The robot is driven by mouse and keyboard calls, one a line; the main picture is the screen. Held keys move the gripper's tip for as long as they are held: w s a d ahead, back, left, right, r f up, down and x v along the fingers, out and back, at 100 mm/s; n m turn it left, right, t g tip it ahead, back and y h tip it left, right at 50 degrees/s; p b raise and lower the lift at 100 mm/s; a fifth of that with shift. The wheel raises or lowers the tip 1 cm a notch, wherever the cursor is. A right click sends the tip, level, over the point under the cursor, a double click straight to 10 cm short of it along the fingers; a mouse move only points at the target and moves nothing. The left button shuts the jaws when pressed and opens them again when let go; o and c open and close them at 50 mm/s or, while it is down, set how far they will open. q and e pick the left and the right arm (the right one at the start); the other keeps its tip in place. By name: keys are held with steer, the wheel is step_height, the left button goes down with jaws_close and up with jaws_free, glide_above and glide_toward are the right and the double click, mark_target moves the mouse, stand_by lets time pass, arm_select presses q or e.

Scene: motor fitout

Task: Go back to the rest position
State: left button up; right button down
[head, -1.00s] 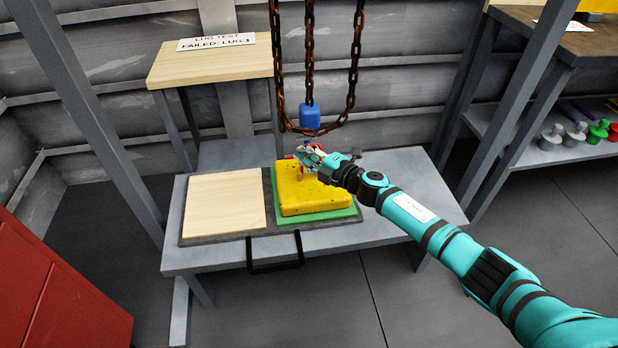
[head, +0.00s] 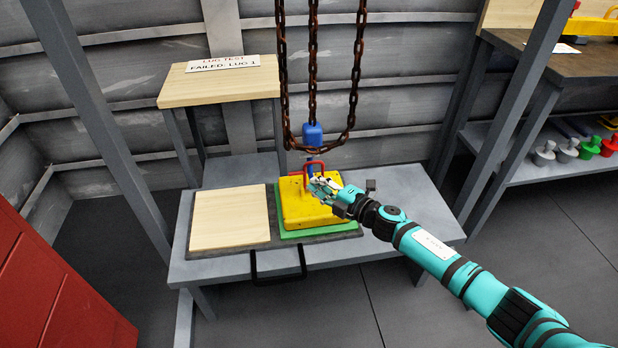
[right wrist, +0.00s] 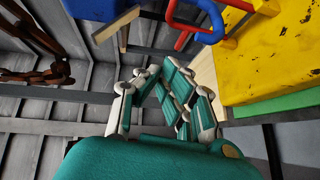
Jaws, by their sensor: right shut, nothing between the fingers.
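My right gripper (head: 322,188) is in front of the yellow block (head: 298,213) at its right side in the head view. In the right wrist view its fingers (right wrist: 165,85) are shut with nothing between them. The yellow block sits on a green plate (head: 340,227) and also fills the upper right of the right wrist view (right wrist: 265,60). A red shackle (head: 307,166) stands up at the block, near a blue hook piece (head: 312,134) on the hanging chain. My left gripper is not in view.
Rusty chains (head: 313,70) hang above the grey bench (head: 205,270). A bare wooden board (head: 230,217) lies left of the block. A sign (head: 223,63) reading "LUG TEST FAILED: LUG 1" lies on a back shelf (head: 218,86). A grey post (head: 95,120) stands left; a red cabinet (head: 50,280) is lower left.

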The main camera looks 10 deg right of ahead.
arm_select(q)
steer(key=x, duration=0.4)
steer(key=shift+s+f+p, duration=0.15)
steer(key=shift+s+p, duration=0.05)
steer(key=shift+p, duration=0.2)
arm_select(e)
steer(key=v, duration=0.6)
steer(key=shift+s+d, duration=0.15)
steer(key=shift+s, duration=0.05)
